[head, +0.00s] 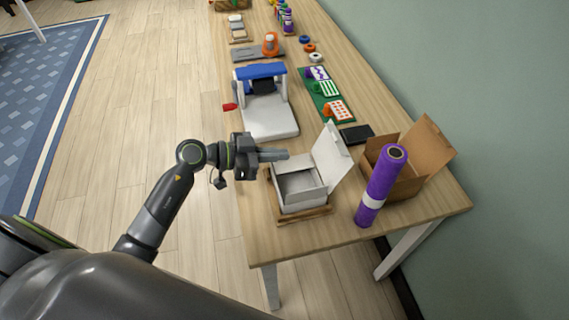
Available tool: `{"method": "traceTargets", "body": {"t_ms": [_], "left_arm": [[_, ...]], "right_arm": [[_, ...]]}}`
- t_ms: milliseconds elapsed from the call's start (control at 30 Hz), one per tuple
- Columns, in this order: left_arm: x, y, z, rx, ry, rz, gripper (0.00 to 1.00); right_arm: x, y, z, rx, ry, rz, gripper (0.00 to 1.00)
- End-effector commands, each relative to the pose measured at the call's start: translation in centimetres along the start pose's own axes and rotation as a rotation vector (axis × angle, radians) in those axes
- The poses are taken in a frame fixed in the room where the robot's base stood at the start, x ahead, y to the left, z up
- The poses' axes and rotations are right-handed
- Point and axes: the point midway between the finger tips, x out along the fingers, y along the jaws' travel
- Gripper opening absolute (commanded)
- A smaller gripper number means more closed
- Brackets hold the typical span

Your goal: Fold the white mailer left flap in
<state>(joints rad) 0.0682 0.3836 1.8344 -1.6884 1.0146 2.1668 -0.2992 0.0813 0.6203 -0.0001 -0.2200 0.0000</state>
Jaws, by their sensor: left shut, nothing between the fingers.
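The white mailer (305,200) is an open white box on a wooden board (306,217) near the table's front end. Its tall lid (332,155) stands up on the right side. A small white flap shows along its back left edge, partly hidden by my gripper. My left gripper (286,154) comes in from the left, its shut fingers pointing right, level with the mailer's far left corner. I cannot tell whether it touches the flap. Nothing shows between the fingers. My right gripper is not in view.
A purple roll (383,182) stands right of the mailer, before an open brown cardboard box (408,180). A white and blue machine (267,108) stands behind the mailer. A black flat item (356,134) and a green board (325,92) lie farther back. The wall bounds the right side.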

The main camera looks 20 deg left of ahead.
Motion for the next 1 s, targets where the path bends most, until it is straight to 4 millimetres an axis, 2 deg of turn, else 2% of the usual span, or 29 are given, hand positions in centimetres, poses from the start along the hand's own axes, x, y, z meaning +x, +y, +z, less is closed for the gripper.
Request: {"method": "traceTargets", "body": {"t_ms": [133,200,400,833,1000], "left_arm": [[2.4,0.0,0.1,-0.003,0.002,0.001,0.0],[2.5,0.0,1.8,-0.005,-0.002,0.0,0.0],[2.9,0.0,3.6,-0.002,-0.001,0.0,0.0],[2.9,0.0,3.9,0.0,-0.001,0.0,0.0],[3.0,0.1,4.1,-0.004,-0.002,0.0,0.0]], "right_arm": [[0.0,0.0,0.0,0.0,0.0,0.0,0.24],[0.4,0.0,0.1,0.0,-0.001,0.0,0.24],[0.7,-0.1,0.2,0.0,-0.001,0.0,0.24],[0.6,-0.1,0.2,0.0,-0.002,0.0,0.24],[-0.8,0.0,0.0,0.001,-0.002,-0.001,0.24]]}}
